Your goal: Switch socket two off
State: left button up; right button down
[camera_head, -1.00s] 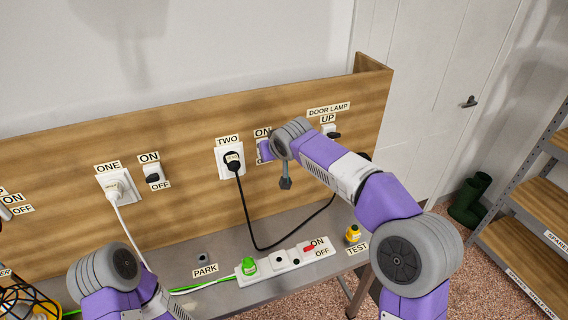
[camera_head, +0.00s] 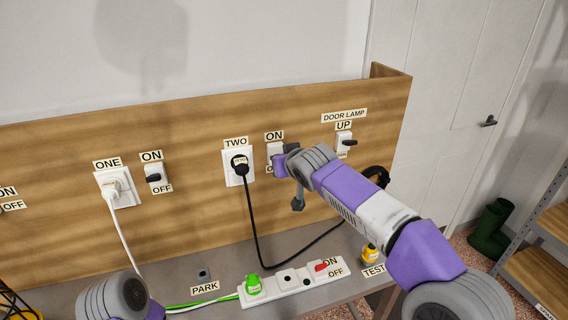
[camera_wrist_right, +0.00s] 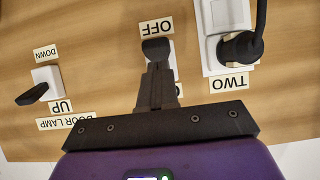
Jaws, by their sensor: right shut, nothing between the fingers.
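The socket two switch is a white plate (camera_head: 274,149) right of the black-plugged socket two (camera_head: 231,166). Its ON label (camera_head: 274,135) is above; the lower part is hidden behind my right gripper in the head view. The right wrist view is upside down. There the switch's dark lever (camera_wrist_right: 155,49) shows at the OFF end of the plate, next to the OFF label (camera_wrist_right: 158,27). My right gripper (camera_wrist_right: 157,68) is shut and empty, its fingertips over the plate just by the lever; I cannot tell if they touch. My left gripper is out of view; only my left arm shows.
The door lamp switch (camera_head: 344,142) is to the right, socket one (camera_head: 118,186) and its switch (camera_head: 156,177) to the left. A black cable hangs from socket two.

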jog(key=shift+r+p, duration=0.35)
jog(key=shift+r, duration=0.2)
jog(key=shift+r, duration=0.1)
jog(key=p+v, duration=0.1)
jog(key=v, duration=1.2)
jog(key=shift+w+r+p, duration=0.2)
jog(key=shift+r+p, duration=0.1)
jog(key=shift+r, duration=0.1)
jog(key=shift+a, duration=0.1)
